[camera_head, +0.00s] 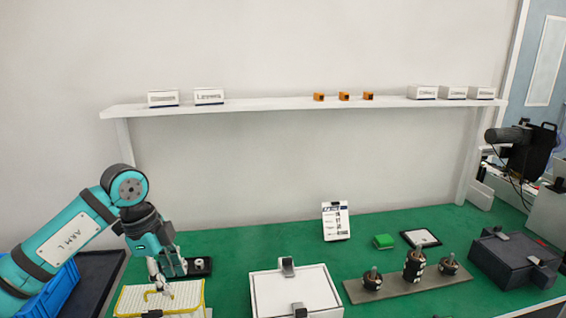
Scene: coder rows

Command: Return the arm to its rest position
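My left gripper (160,287) points down over a yellow-edged tray (191,297) at the front left. Its fingertips are small here, and I cannot tell whether they touch the tray or whether they are open or shut. I see nothing clearly held. My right arm and gripper are not in view.
A small dark holder (199,268) stands right beside the gripper. A white case (270,293) with latches is to its right. Beyond lie a plate with dark parts (395,287) and a dark case (505,262). A blue crate (55,290) is at left. A shelf (270,105) spans the wall.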

